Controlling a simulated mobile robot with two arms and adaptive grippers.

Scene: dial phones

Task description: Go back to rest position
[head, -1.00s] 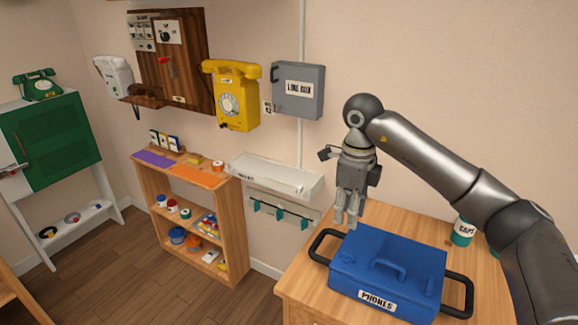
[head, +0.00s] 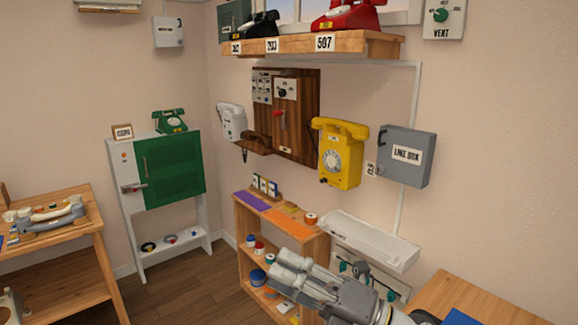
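My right gripper (head: 279,264) is at the bottom centre of the head view, with my arm coming in from the lower right. Its grey fingers point left, in front of the low wooden shelf unit (head: 240,262). I see nothing held between them, but the angle does not show how far apart they are. My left gripper is out of view.
A wooden table (head: 480,292) with a corner of blue on it is at lower right. The yellow dial phone (head: 341,152) and grey line box (head: 404,156) hang on the wall. A green cabinet (head: 174,170) and wooden bench (head: 62,243) stand left. Floor between is clear.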

